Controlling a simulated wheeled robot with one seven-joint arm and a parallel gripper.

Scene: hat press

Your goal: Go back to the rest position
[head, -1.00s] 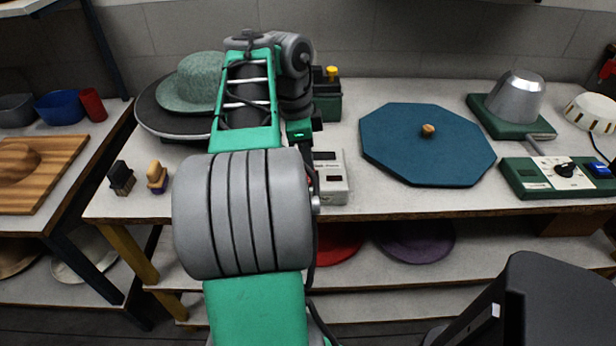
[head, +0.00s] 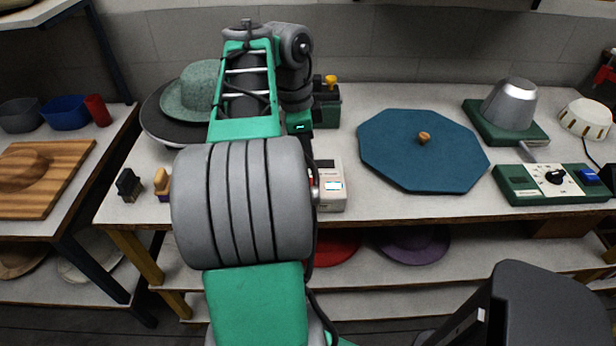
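My green and grey arm rises through the middle of the head view and leans over the table (head: 400,208). My gripper's fingers are hidden behind the arm's own links, so I cannot see what they do. A green felt hat (head: 190,92) sits on a dark round plate (head: 158,123) at the back left, partly behind the arm. A small white box (head: 332,190) with a lit display stands just right of the arm's large grey joint, which partly hides it.
A blue octagonal board (head: 423,165) lies mid-table. Right of it are a metal form on a green base (head: 510,103) and a green control panel (head: 545,185). Two small brushes (head: 129,184) (head: 161,183) stand front left. Bowls (head: 65,112) and a wooden board (head: 40,178) occupy the left table.

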